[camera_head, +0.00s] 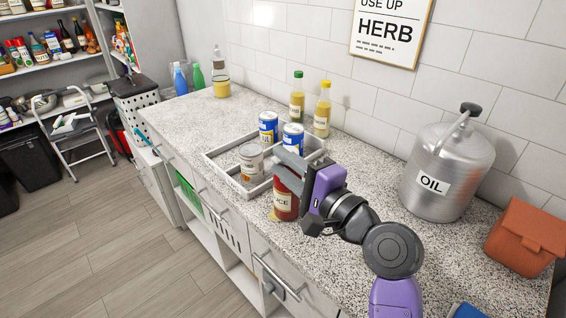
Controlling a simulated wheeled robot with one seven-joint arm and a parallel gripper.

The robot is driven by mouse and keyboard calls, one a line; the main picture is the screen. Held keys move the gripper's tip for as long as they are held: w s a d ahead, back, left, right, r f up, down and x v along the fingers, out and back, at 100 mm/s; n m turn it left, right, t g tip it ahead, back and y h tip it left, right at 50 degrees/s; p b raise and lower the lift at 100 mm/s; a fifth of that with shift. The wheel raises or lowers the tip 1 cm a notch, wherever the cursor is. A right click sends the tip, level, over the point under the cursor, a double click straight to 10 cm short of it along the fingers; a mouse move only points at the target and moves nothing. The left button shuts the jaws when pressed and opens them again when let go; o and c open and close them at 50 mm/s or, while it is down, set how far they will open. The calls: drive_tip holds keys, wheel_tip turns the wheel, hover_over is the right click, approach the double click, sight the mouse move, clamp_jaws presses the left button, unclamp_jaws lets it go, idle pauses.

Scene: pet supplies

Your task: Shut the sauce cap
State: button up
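The red sauce jar (285,203), with a pale label partly reading "CE", stands upright on the counter at the front right of the grey tray. My gripper (287,166) is at the top of the jar, reaching in from the right with grey fingers. The fingers and purple gripper body cover the jar's top and right side. The cap cannot be made out, and I cannot tell whether the fingers grip anything. A small tan patch (273,215) shows at the jar's lower left.
The divided tray (222,171) holds several cans, including a blue can (268,128). A large metal oil can (440,172) and an orange-brown pouch (524,237) stand right of my arm. The counter's left part is mostly clear.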

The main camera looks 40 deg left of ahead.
drive_tip(key=s+d, duration=0.1)
drive_tip(key=d, duration=0.6)
drive_tip(key=shift+d, duration=0.15)
drive_tip(key=shift+s, duration=0.1)
